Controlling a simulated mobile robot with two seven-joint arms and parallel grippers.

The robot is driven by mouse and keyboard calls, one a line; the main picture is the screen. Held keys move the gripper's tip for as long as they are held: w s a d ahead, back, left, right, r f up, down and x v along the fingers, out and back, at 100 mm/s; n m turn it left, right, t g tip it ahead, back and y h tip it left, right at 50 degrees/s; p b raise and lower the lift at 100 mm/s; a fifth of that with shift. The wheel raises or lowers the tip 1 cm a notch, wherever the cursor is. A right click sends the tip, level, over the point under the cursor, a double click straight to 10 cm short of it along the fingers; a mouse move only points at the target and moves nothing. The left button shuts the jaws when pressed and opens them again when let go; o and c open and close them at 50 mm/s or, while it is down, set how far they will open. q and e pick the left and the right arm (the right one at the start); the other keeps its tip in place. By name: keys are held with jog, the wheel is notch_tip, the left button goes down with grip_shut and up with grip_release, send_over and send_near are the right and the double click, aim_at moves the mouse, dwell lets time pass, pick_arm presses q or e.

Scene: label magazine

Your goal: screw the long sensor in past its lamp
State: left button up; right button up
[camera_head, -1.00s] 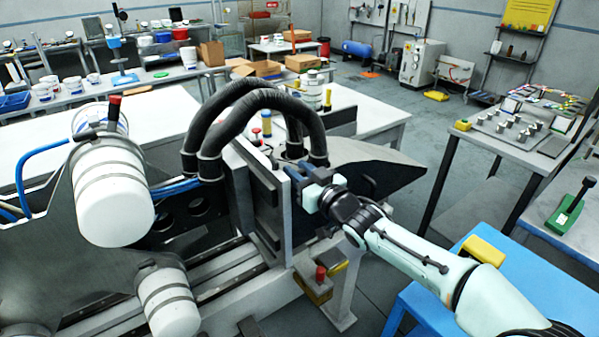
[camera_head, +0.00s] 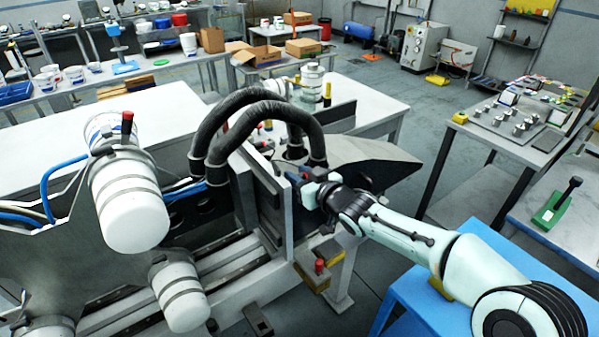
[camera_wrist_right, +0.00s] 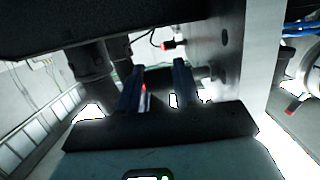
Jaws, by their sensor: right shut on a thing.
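My right gripper (camera_head: 309,193) is at the right face of the upright grey plate (camera_head: 272,205), below the two black hoses. In the right wrist view its two fingers (camera_wrist_right: 158,82) are shut on a dark, round thing, which I take to be the long sensor (camera_wrist_right: 158,77). The sensor lies crosswise between the fingers and runs right toward the pale plate (camera_wrist_right: 232,50). A small red glow, perhaps its lamp (camera_wrist_right: 144,91), shows by the left finger. How deep the sensor sits in the plate I cannot tell. My left gripper is not in view.
Two thick black hoses (camera_head: 262,97) arch above the gripper. A red-tipped part (camera_wrist_right: 170,44) sticks out of the plate near the fingers. A blue table (camera_head: 425,300) stands below the arm.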

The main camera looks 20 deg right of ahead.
jog(key=o, duration=1)
jog(key=shift+c, duration=0.2)
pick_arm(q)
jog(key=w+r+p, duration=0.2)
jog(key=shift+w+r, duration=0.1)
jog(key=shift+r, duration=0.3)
pick_arm(e)
jog(key=v, duration=1.3)
jog(key=shift+s, duration=0.2)
jog(key=shift+f, duration=0.1)
